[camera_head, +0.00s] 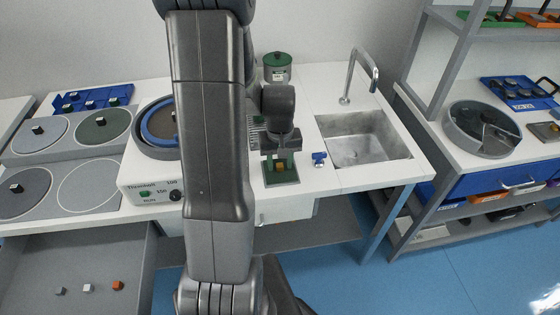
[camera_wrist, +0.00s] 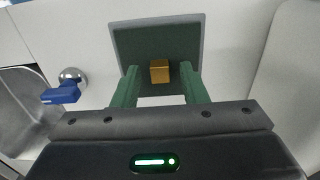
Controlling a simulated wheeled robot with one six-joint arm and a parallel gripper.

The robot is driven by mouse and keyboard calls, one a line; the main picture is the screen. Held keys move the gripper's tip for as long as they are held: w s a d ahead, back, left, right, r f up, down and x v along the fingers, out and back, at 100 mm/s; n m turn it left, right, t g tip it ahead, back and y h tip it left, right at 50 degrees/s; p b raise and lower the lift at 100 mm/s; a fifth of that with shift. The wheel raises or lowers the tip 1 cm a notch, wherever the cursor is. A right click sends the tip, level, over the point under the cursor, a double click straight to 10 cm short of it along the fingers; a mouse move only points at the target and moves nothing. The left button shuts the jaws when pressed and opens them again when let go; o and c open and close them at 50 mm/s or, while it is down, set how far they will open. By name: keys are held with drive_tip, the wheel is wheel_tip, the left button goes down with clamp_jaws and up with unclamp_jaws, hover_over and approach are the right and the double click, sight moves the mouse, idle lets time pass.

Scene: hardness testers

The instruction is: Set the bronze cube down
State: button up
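The bronze cube (camera_wrist: 160,71) rests on a dark green square pad with a grey rim (camera_wrist: 190,27), near the pad's edge closest to me. In the head view the cube is a small golden spot (camera_head: 281,167) on the pad (camera_head: 286,179), which sits on the white worktop. My gripper (camera_wrist: 160,78) reaches down over the pad. Its two green fingers stand apart on either side of the cube, with a gap showing on both sides. In the head view my gripper (camera_head: 280,160) is just above the pad and partly covers the cube.
A sink (camera_head: 368,148) with a tap lies right of the pad, with a small blue-handled fitting (camera_head: 319,158) between. A round device (camera_head: 160,128) stands to the left, partly behind my arm. An open drawer (camera_head: 120,255) holds small cubes.

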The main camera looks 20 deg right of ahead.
sight(280, 165)
wheel_tip(280, 165, up, 12)
idle(0.4)
idle(1.5)
